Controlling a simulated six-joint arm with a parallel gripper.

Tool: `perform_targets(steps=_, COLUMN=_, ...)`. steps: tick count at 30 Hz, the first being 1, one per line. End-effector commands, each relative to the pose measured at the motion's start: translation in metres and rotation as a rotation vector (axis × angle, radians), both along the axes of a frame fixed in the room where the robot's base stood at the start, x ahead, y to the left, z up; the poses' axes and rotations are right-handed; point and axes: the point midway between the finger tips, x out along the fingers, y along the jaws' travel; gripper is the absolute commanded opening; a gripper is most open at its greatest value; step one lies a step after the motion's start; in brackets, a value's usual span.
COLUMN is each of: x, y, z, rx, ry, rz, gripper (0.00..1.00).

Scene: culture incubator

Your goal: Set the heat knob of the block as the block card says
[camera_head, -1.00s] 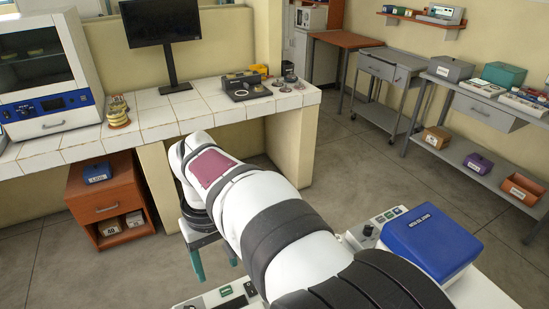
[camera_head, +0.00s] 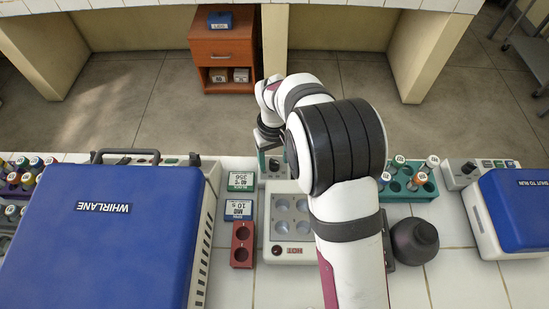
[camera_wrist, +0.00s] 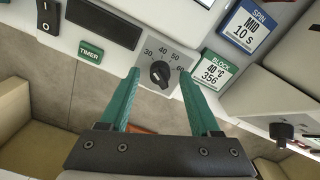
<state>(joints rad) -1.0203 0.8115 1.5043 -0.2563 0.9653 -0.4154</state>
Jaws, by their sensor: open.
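The block card (camera_head: 241,181), green-headed, stands left of the heat block (camera_head: 268,217). In the wrist view the block card (camera_wrist: 214,71) reads BLOCK, 40 °C, 356. The dark round heat knob (camera_wrist: 160,73) sits on a grey panel with a scale of 30, 40, 50 and 60; I cannot tell surely where its pointer is. My gripper (camera_wrist: 160,80) is open, with one green finger on each side of the knob. In the head view my gripper (camera_head: 270,155) is at the block's far side, partly hidden by my arm.
A blue-lidded WHIRLANE machine (camera_head: 105,235) fills the left. The spin card (camera_head: 238,209) and a red two-hole rack (camera_head: 242,245) stand beside the block.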

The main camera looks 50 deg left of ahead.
Motion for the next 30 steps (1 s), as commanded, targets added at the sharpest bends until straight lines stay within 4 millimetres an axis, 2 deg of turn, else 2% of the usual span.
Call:
perform_targets(steps=3, x=-0.0002, y=-0.0004, z=-0.006, rx=-0.001, ry=0.0, rz=-0.001, gripper=0.64)
perform_targets(steps=11, x=-0.0001, y=-0.0002, z=-0.0067, rx=0.0, ry=0.0, rz=-0.001, gripper=0.62)
perform_targets(steps=21, x=-0.0001, y=-0.0002, z=-0.0064, rx=0.0, ry=0.0, rz=-0.001, gripper=0.01)
perform_targets(steps=30, x=0.0, y=-0.0002, z=-0.0062, rx=0.0, ry=0.0, rz=-0.013, gripper=0.0)
